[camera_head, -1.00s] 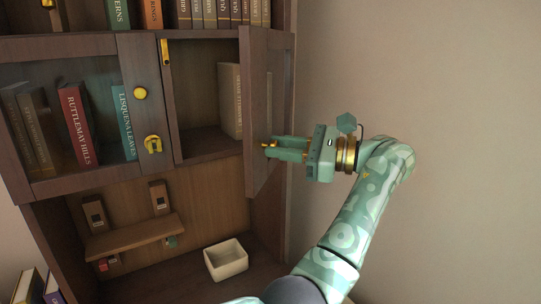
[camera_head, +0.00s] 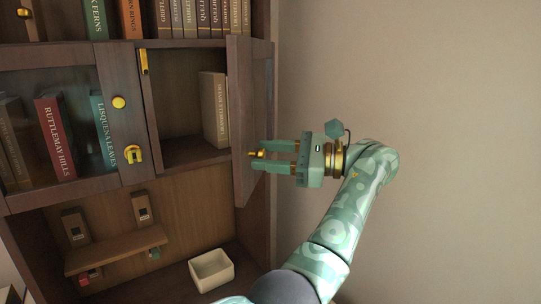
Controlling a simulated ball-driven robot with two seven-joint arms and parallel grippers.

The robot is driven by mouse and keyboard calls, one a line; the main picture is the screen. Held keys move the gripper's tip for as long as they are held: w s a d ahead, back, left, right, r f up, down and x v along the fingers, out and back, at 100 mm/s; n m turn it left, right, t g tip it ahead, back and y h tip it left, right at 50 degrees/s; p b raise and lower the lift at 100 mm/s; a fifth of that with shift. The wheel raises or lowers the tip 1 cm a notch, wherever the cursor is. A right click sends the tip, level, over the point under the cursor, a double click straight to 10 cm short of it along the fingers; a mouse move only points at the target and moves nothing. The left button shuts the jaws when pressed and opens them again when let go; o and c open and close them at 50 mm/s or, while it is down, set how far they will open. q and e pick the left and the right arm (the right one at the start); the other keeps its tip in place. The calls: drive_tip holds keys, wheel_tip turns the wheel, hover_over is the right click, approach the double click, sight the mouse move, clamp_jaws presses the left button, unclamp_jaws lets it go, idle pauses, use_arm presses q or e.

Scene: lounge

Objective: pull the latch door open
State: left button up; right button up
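The latch door (camera_head: 240,115) is a narrow dark wood cabinet door with a glass pane. It stands well open, swung out from its right edge, and its compartment (camera_head: 175,110) is exposed. A small gold knob (camera_head: 256,154) sits low on the door near its free edge. My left gripper (camera_head: 262,156) reaches in from the right, its two green fingers on either side of the knob. It appears shut on the knob. A gold latch (camera_head: 133,154) is on the frame left of the opening. My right gripper is out of view.
A closed glass door with a gold knob (camera_head: 119,102) covers books (camera_head: 55,135) on the left. A tan book (camera_head: 214,110) stands in the open compartment. Below are a small wooden shelf (camera_head: 115,250) and a white bowl (camera_head: 211,270). Plain wall (camera_head: 420,80) lies right.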

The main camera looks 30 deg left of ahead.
sight(240, 114)
use_arm(q)
drive_tip(key=shift+r, duration=0.3)
wheel_tip(240, 114, up, 3)
drive_tip(key=shift+s+f, duration=0.1)
drive_tip(key=shift+s, duration=0.05)
drive_tip(key=s+r, duration=0.1)
drive_tip(key=r, duration=0.1)
drive_tip(key=s+d+r, duration=0.1)
drive_tip(key=s, duration=0.1)
drive_tip(key=s+d+r+b, duration=0.1)
drive_tip(key=r, duration=0.1)
drive_tip(key=shift+s+d+r, duration=0.1)
drive_tip(key=shift+s+r, duration=0.15)
drive_tip(key=shift+r, duration=0.1)
drive_tip(key=s+d+r+b, duration=0.1)
drive_tip(key=s+d+r, duration=0.2)
drive_tip(key=s, duration=0.5)
drive_tip(key=shift+d+r, duration=0.35)
drive_tip(key=shift+r, duration=0.1)
